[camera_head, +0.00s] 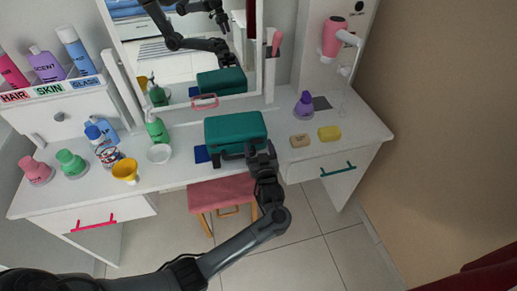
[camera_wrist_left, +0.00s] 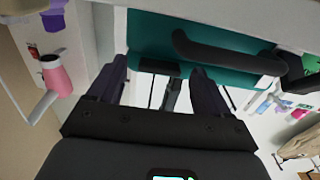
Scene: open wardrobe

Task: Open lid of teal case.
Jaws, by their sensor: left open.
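The teal case (camera_head: 235,127) stands on the white vanity table with its lid shut. In the left wrist view its teal front (camera_wrist_left: 155,35) fills the top, with a dark curved handle (camera_wrist_left: 230,57) to the right of my fingers. My left gripper (camera_head: 262,152) is open at the front right of the case, close to its front edge. In the left wrist view, the two fingers of my left gripper (camera_wrist_left: 160,78) are apart with nothing held between them. I cannot tell whether a finger touches the case. My right gripper is not in view.
A green pump bottle (camera_head: 156,128), white bowl (camera_head: 159,153) and yellow cup (camera_head: 125,170) stand left of the case. A purple bottle (camera_head: 304,105), tan soap (camera_head: 300,141) and yellow sponge (camera_head: 330,133) are right. The mirror (camera_head: 180,50) rises behind; a pink stool (camera_head: 222,193) is below.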

